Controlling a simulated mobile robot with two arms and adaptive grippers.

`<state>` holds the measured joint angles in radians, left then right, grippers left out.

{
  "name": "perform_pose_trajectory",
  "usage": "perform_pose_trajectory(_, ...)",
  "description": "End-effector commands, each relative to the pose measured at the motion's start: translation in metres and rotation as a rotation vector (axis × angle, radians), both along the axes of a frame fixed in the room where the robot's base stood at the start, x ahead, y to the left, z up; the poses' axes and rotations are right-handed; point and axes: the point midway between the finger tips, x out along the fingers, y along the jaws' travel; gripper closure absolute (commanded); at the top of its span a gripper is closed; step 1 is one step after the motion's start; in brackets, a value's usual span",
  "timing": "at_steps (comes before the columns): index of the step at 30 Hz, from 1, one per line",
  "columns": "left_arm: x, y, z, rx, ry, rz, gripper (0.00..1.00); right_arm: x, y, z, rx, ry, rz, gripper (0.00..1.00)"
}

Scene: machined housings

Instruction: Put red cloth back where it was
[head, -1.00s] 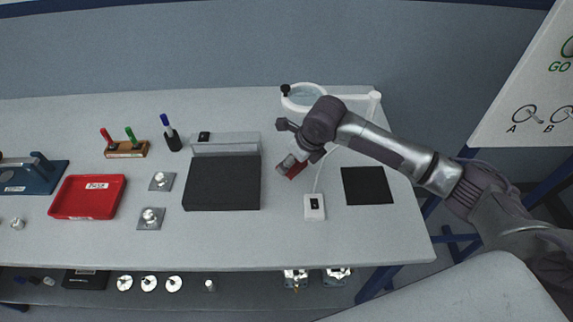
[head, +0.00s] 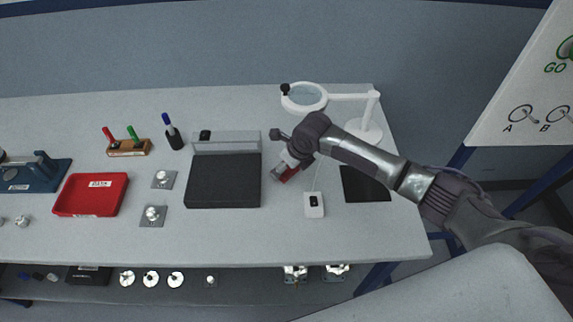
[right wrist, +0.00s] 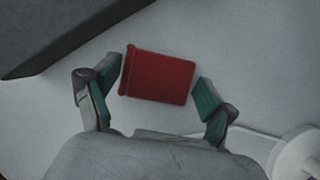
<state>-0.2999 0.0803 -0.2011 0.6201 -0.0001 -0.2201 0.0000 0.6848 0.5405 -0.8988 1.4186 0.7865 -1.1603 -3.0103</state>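The red cloth (right wrist: 158,77) looks like a small folded rectangle with a thicker left edge, lying on the grey table. In the head view only a bit of the red cloth (head: 289,174) shows beneath my right gripper (head: 281,167). In the right wrist view my right gripper (right wrist: 155,85) is open, one finger on each side of the cloth, with gaps between the fingers and the cloth. How high the fingers are above the table is hard to tell. My left gripper is not in view.
A dark grey pad (head: 223,181) lies left of the gripper. A white switch box (head: 314,205) with a cord is close in front. A black square mat (head: 365,184) and a white magnifier lamp (head: 363,131) are to the right. A red tray (head: 91,211) is at left.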

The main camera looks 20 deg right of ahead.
Motion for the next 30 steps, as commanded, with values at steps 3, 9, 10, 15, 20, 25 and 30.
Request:
perform_pose_trajectory(3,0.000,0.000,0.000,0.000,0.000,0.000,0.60,0.000,0.000,0.000,0.000,0.000,0.000,0.03)
perform_pose_trajectory(9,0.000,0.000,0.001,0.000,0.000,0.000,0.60,0.000,0.000,0.001,0.000,0.000,0.000,0.03)
perform_pose_trajectory(10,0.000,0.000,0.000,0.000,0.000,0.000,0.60,0.000,0.000,0.001,0.000,0.000,0.000,0.03)
perform_pose_trajectory(15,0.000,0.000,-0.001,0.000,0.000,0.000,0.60,-0.003,-0.003,0.012,0.000,-0.003,0.001,0.03)
perform_pose_trajectory(20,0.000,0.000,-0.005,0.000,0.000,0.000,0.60,-0.013,-0.008,0.040,0.000,-0.006,0.002,0.03)
perform_pose_trajectory(25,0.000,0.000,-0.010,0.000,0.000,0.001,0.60,-0.025,-0.015,0.074,0.000,-0.005,0.001,0.03)
perform_pose_trajectory(30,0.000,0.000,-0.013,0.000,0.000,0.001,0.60,-0.035,-0.020,0.099,0.000,-0.002,0.001,0.03)
